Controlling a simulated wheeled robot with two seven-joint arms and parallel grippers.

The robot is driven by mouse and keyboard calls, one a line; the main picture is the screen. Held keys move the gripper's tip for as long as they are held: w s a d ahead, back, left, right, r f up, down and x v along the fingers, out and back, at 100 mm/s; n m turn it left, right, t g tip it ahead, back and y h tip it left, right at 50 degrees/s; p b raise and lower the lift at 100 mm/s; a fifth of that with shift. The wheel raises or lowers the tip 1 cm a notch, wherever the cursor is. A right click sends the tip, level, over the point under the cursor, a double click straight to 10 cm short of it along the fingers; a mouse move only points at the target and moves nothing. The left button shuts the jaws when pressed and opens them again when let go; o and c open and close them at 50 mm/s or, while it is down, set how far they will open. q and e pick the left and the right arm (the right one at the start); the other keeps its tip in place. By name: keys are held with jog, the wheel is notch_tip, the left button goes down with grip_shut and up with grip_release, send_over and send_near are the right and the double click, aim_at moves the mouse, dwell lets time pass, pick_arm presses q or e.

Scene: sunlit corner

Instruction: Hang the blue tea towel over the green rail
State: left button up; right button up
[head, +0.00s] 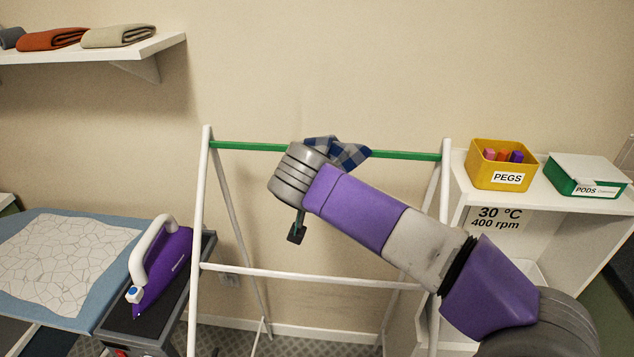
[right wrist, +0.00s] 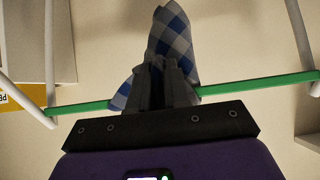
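The blue-and-white checked tea towel (head: 345,152) is at the green rail (head: 410,156), bunched beside my right wrist in the head view. In the right wrist view the towel (right wrist: 175,35) spreads beyond my right gripper (right wrist: 165,68), and a corner shows at the left by the rail (right wrist: 255,87). The fingers are close together with towel at their tips, and they appear shut on it. The towel crosses in front of part of the rail; my arm and fingers hide whether it lies over it. My left gripper is not in view.
The rail tops a white drying rack (head: 310,275). At right, a shelf holds a yellow pegs box (head: 501,165) and a pods box (head: 585,175). A purple iron (head: 165,265) stands at left beside an ironing board (head: 70,255). Folded towels (head: 118,36) lie on a high shelf.

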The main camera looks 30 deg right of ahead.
jog(key=o, duration=0.9)
jog(key=shift+o, duration=0.2)
jog(key=s+a+b, duration=0.3)
jog(key=s+a, duration=0.5)
jog(key=s, duration=0.1)
